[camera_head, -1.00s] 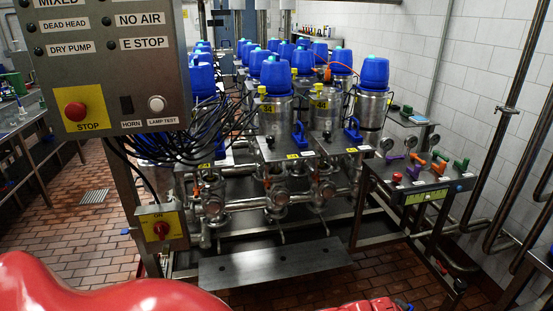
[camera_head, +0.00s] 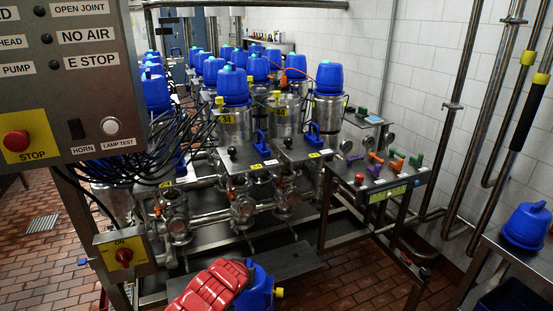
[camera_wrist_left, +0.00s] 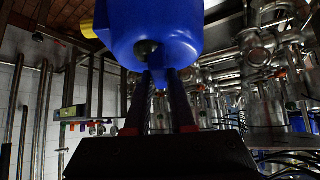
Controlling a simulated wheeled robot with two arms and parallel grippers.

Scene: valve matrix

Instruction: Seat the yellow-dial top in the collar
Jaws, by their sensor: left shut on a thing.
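A blue top (camera_head: 258,291) with a yellow dial (camera_head: 279,293) shows at the bottom middle of the head view, partly behind my red left arm. In the left wrist view the same blue top (camera_wrist_left: 155,35) is tilted above my left gripper (camera_wrist_left: 160,80). That gripper is shut on the underside of the top, and a yellow part (camera_wrist_left: 88,28) sticks out at its side. My right gripper is not in view. I cannot tell which valve body holds the collar.
Steel valve bodies with blue tops (camera_head: 233,86) stand in rows. A control panel (camera_head: 70,80) is close at left, with hanging black cables. A rack with coloured handles (camera_head: 380,190) stands at right. Another blue top (camera_head: 527,226) sits on a table at far right.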

